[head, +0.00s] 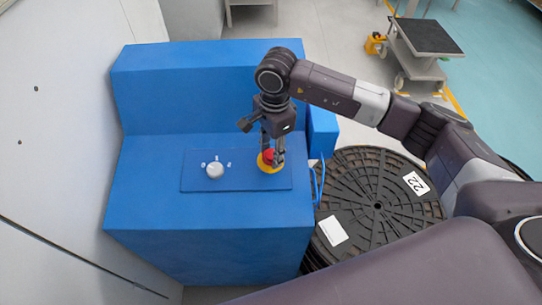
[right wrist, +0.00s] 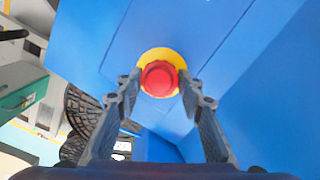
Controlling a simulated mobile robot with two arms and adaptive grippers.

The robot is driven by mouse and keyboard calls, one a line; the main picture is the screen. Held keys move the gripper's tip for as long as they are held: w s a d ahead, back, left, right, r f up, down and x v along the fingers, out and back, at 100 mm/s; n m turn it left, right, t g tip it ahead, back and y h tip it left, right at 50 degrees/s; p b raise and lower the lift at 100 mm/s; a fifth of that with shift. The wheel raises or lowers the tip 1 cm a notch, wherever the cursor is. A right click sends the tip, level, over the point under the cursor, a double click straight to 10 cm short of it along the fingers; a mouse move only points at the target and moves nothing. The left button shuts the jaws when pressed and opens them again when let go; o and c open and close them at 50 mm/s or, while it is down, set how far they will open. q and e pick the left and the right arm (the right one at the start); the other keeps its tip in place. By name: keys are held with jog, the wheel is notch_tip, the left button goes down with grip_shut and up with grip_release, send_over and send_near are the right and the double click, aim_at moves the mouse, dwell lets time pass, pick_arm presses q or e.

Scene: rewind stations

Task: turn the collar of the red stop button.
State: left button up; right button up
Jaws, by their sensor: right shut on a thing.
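The red stop button (head: 268,155) sits on a yellow round base on a flat blue panel (head: 242,178) on top of the blue console. It also shows in the right wrist view (right wrist: 159,78), with a red collar around its cap and the yellow disc (right wrist: 151,54) behind it. My right gripper (head: 271,157) points down at the button. In the right wrist view its two fingertips (right wrist: 160,84) stand on either side of the red collar and are shut on it. The fingers hide part of the button in the head view. My left gripper is not in view.
A white knob (head: 215,170) with small white marks sits on the panel, left of the button. The blue console's back (head: 190,95) rises behind. A black round reel (head: 372,215) with a "22" label is to the right. A cart (head: 425,38) stands farther back.

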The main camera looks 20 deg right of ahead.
jog(key=m+b, duration=0.3)
jog(key=shift+f, duration=0.15)
jog(key=shift+m+b, duration=0.4)
jog(key=shift+m, duration=0.1)
jog(key=shift+r, duration=0.2)
jog(key=o, duration=1.1)
jog(key=shift+o, duration=0.2)
notch_tip(320, 180, up, 12)
jog(key=d, duration=0.1)
jog(key=shift+s, duration=0.35)
